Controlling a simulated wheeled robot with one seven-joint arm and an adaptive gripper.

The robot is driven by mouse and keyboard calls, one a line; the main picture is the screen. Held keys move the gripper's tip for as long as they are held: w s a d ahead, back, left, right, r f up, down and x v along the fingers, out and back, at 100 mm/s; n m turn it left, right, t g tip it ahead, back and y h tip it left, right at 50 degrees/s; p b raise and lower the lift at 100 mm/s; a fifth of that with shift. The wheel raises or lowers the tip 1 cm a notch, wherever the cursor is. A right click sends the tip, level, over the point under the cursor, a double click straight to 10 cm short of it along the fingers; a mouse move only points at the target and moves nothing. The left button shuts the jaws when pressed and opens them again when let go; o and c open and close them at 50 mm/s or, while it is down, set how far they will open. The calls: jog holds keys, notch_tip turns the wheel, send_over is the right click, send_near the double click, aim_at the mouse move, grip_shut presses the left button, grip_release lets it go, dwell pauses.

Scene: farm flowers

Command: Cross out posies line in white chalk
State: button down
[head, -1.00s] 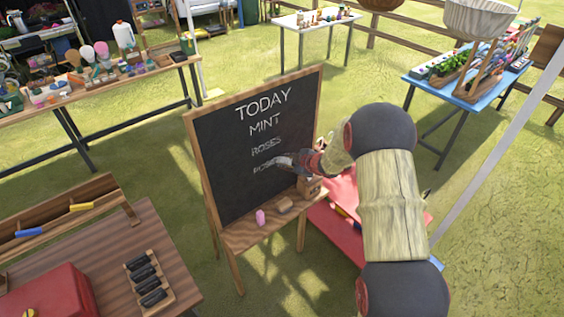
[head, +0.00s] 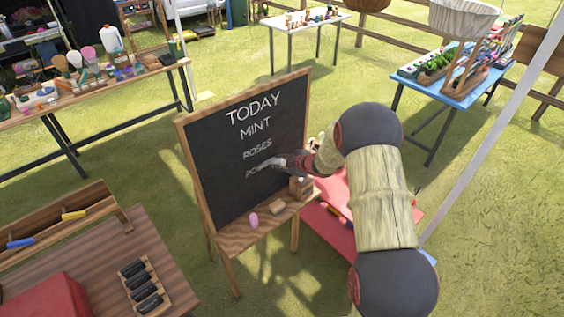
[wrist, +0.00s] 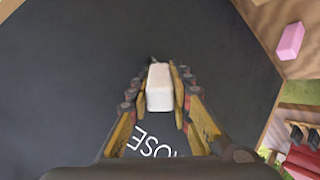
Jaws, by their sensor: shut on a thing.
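The chalkboard (head: 225,185) stands on a wooden easel, tilted in the head view. White words read TODAY, MINT and ROSES (head: 257,148). Below them a posies line (head: 256,171) shows only its first letters; my gripper (head: 281,163) covers the rest. In the wrist view my gripper (wrist: 159,92) is shut on a blocky white chalk (wrist: 159,86), held between its fingers over the dark board. Upside-down white letters (wrist: 152,143) show below it, partly hidden by my gripper. I cannot tell whether the chalk touches the board, and I make out no clear stroke across the posies line.
The easel's ledge (head: 235,238) holds a pink piece (head: 254,220), a tan block (head: 277,208) and a small wooden box (head: 301,187). A table with a black-piece rack (head: 141,286) is at lower left. A red surface (head: 330,225) lies right of the easel.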

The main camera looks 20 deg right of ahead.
jog(key=s+a+b, duration=0.2)
jog(key=a, duration=0.4)
jog(key=s+a+b, duration=0.2)
jog(key=a+b, duration=0.1)
jog(key=a, duration=0.4)
jog(key=shift+s+a, duration=0.25)
jog(key=shift+a, duration=0.05)
dwell(1.1)
jog(key=s+d, duration=0.2)
jog(key=s, duration=0.3)
jog(key=shift+s, duration=0.35)
dwell(0.4)
jog(key=s, duration=0.3)
jog(key=shift+d, duration=0.4)
jog(key=shift+w, duration=0.15)
dwell(0.4)
